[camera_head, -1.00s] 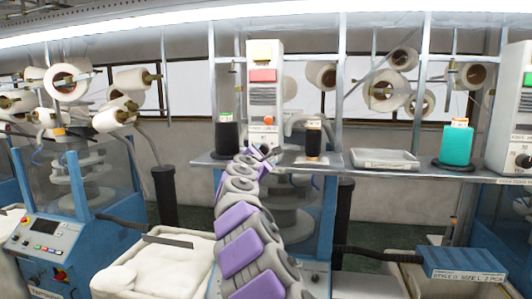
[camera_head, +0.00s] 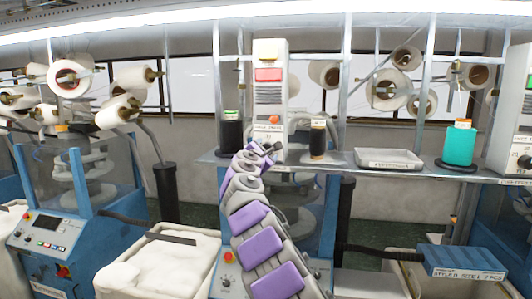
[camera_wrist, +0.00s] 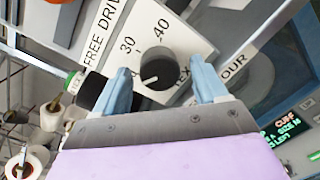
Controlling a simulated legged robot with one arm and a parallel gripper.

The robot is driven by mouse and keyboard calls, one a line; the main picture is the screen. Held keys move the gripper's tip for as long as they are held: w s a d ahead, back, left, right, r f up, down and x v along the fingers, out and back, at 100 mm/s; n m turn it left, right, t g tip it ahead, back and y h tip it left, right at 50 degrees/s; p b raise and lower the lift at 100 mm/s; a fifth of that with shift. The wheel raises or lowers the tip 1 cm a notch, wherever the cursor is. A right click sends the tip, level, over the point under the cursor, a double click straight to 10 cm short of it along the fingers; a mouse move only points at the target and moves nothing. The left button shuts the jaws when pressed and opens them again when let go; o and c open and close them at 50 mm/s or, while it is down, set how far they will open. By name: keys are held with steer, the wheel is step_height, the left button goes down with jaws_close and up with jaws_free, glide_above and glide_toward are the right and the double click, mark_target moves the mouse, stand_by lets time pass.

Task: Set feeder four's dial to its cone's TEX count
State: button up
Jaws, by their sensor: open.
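A black dial knob (camera_wrist: 158,68) with a white pointer mark sits on a pale panel in the wrist view. The numbers 30 and 40 and part of the word TEX are printed around it. The mark points to the lower left of the picture. My gripper (camera_wrist: 160,75) is open, with one blue-grey finger on each side of the knob; contact is unclear. In the head view my gripper (camera_head: 268,149) is in front of the feeder box (camera_head: 268,95) and hides its lower face. A dark cone (camera_head: 231,133) stands left of the box and another dark cone (camera_head: 318,141) right of it.
The shelf (camera_head: 345,171) also carries a white tray (camera_head: 388,158) and a teal cone (camera_head: 459,144). Another feeder box (camera_head: 514,125) with a dial is at the right edge. A bin (camera_head: 150,262) of white fabric stands below left. A lit display (camera_wrist: 286,128) is at lower right in the wrist view.

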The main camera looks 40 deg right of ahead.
steer(key=shift+a+r, duration=0.1)
steer(key=shift+a, duration=0.2)
steer(key=shift+c, duration=0.3)
steer(key=shift+s+a, duration=0.15)
steer(key=shift+a, duration=0.05)
steer(key=c, duration=0.3)
steer(key=shift+d, duration=0.5)
steer(key=c, duration=0.5)
steer(key=shift+c, duration=1)
